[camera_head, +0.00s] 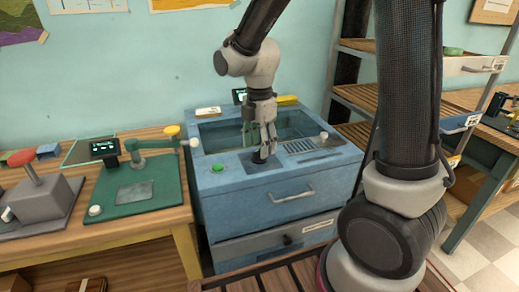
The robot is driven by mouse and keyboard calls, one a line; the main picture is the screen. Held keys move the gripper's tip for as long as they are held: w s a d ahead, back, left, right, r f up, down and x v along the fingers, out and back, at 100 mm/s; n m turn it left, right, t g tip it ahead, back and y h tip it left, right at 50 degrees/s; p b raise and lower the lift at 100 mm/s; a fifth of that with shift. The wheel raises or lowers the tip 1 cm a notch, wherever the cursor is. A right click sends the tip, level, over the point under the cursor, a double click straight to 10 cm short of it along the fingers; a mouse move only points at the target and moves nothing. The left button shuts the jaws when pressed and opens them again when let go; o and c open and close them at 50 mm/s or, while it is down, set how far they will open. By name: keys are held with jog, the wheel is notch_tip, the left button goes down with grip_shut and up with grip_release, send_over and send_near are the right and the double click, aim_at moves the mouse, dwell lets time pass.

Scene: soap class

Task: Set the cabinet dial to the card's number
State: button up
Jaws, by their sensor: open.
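The blue cabinet (232,192) stands in the middle, with a sunken basin in its top. My gripper (260,143) points down over the front of the top, its fingers open. A dark round knob (260,158), which looks like the dial, sits just below the fingertips; I cannot tell whether they touch it. The fingers partly cover it, and its setting is too small to read.
A green button (218,168) and a slotted grille (300,146) flank the knob. A small screen (239,95) and yellow object (287,100) are at the back. A green machine (135,188) stands on the left bench. Wooden shelves (355,95) stand right.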

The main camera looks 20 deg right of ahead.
jog(key=shift+f, duration=1.05)
jog(key=c, duration=1.1)
jog(key=shift+o, duration=0.2)
